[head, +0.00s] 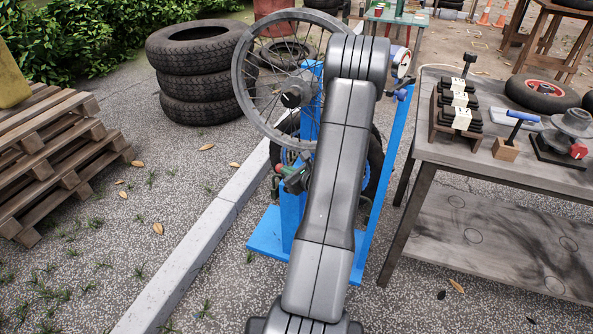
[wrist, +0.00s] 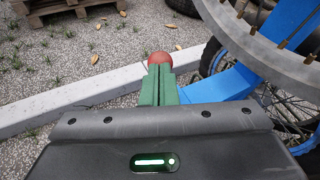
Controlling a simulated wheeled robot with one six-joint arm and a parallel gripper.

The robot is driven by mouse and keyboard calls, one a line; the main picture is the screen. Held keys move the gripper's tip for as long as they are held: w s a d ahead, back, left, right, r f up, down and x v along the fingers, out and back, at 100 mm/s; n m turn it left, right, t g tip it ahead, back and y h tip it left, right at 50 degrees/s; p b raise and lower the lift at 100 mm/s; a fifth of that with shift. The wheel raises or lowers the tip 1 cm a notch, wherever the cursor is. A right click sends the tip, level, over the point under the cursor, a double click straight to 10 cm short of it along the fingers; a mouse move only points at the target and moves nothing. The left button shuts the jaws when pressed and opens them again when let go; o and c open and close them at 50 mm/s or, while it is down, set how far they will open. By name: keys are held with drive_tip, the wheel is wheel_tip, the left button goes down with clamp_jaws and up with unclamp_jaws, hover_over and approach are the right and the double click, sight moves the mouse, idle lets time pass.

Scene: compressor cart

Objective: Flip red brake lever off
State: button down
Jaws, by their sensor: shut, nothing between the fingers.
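The red ball-shaped end of the lever (wrist: 160,58) shows in the wrist view just beyond my fingertips. In the head view a small red knob (head: 277,168) shows at the tip of my gripper, left of the blue stand. My gripper (wrist: 159,82) has green fingers, closed together and empty. It also shows in the head view (head: 284,173), small and partly behind my arm. The fingertips overlap the red ball in the wrist view; I cannot tell whether they touch it. The rest of the lever is hidden behind my fingers.
A blue stand (head: 265,242) holds a spoked wheel (head: 243,75) close to my gripper. A concrete kerb (head: 190,250) runs beside it. Stacked tyres (head: 195,90) and wooden pallets (head: 45,150) stand left. A workbench (head: 450,150) with levers stands right.

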sight(278, 168)
drive_tip(key=shift+w+a+r+n+g+h, duration=0.1)
drive_tip(key=shift+w+a+n+g+h, duration=0.15)
drive_tip(key=shift+a+h, duration=0.3)
drive_tip(key=shift+w+a+n+g+h, duration=0.15)
drive_tip(key=shift+a+g+h, duration=0.15)
drive_tip(key=shift+a, duration=0.5)
drive_tip(key=shift+w+a, duration=0.2)
drive_tip(key=shift+a, duration=0.3)
drive_tip(key=shift+s+r, duration=0.15)
drive_tip(key=p+v, duration=0.2)
drive_tip(key=v, duration=1.1)
drive_tip(key=shift+s+r, duration=0.15)
drive_tip(key=shift+r, duration=0.3)
